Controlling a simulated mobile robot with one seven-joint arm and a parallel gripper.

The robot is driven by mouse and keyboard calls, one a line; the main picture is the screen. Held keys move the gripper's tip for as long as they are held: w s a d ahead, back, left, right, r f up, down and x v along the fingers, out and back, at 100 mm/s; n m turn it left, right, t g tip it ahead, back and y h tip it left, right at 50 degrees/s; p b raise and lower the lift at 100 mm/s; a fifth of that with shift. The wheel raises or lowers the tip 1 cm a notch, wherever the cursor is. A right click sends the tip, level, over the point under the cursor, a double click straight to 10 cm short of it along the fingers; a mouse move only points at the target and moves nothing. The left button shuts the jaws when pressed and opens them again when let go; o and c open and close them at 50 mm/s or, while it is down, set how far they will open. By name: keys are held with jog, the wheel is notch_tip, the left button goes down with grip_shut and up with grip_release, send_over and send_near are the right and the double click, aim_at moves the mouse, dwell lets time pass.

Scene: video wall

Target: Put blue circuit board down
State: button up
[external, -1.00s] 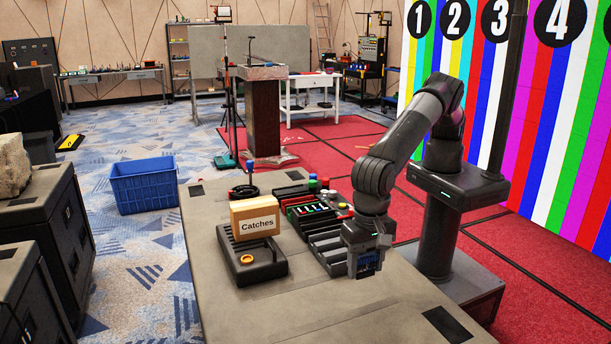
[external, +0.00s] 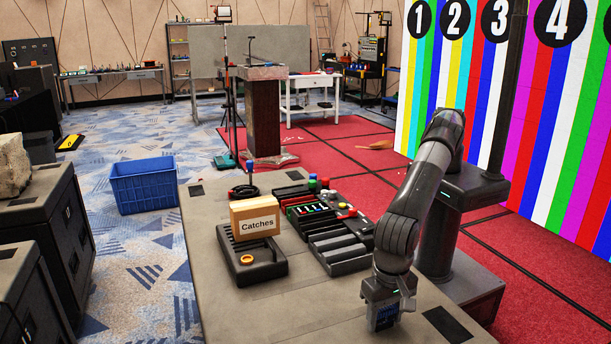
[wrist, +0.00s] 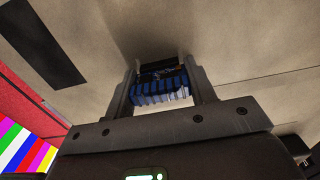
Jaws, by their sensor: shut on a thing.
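The blue circuit board (wrist: 162,84) is between the two fingers of my gripper (wrist: 163,90) in the wrist view. It has blue and dark parts and a row of pale fins along its near edge. My gripper is shut on the board. Whether the board's lower edge touches the table top is hard to tell.
A dark slotted rack (external: 335,243) lies to the left of my gripper. A dark rectangle (external: 447,325) marks the table's right corner. The front middle of the table is clear.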

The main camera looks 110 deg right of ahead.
aim_at(385, 308)
jog(key=o, duration=0.9)
jog(key=shift+o, duration=0.2)
notch_tip(385, 308, up, 12)
jog(key=shift+r, duration=0.15)
